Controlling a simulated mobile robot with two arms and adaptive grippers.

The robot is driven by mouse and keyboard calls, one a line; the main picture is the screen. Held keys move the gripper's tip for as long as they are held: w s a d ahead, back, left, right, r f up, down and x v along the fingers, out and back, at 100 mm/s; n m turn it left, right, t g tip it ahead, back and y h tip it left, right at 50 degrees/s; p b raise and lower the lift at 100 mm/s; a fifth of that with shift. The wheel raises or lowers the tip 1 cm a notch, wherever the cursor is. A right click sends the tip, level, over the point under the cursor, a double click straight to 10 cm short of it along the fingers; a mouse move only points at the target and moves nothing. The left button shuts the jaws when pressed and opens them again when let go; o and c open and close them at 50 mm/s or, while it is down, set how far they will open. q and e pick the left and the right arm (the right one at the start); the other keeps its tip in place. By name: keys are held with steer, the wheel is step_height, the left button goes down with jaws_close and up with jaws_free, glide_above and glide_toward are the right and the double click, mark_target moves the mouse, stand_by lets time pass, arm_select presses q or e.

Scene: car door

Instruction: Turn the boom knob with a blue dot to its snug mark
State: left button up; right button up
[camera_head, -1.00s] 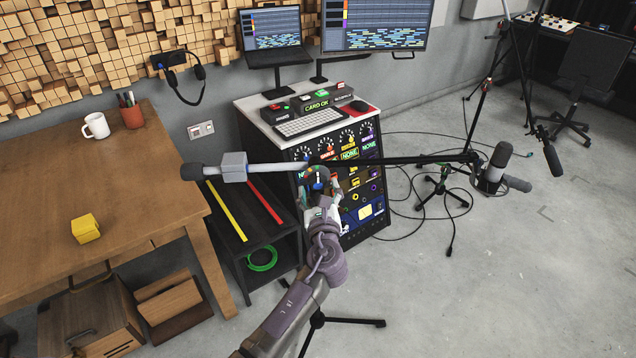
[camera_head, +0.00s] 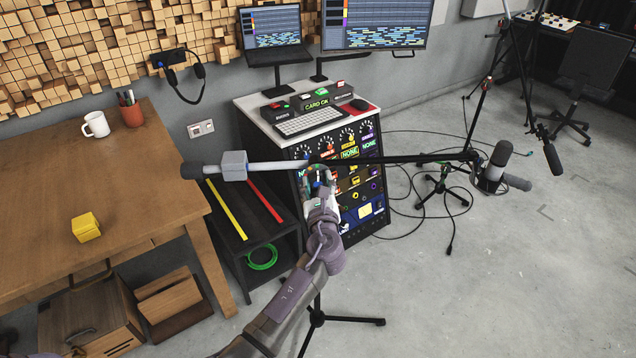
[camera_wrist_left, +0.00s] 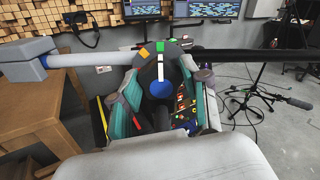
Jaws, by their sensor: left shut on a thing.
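The boom knob (camera_wrist_left: 161,106) is dark, with a big blue dot (camera_wrist_left: 160,89) on its face and a white stripe running up from the dot. My left gripper (camera_wrist_left: 160,96) is shut on the knob, teal pads on both sides. In the head view my left gripper (camera_head: 321,190) hides most of the knob. My right gripper is not in view.
The boom (camera_head: 270,168) runs across, with a grey block (camera_head: 234,166) at left and a microphone (camera_head: 495,166) at right. Behind stands an equipment rack (camera_head: 365,185). A wooden table (camera_head: 150,190) is at left. Tripod legs (camera_head: 350,321) stand on the floor.

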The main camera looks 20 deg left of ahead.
arm_select(q)
steer(key=shift+f, duration=0.1)
steer(key=n+b, duration=0.2)
steer(key=n, duration=0.1)
steer(key=shift+f+n, duration=0.1)
steer(key=shift+n, duration=0.2)
steer(key=shift+n+b, duration=1.5)
steer(key=shift+n, duration=0.5)
steer(key=o, duration=1.1)
steer(key=shift+a, duration=0.1)
steer(key=shift+o, duration=0.2)
steer(key=shift+s, duration=0.15)
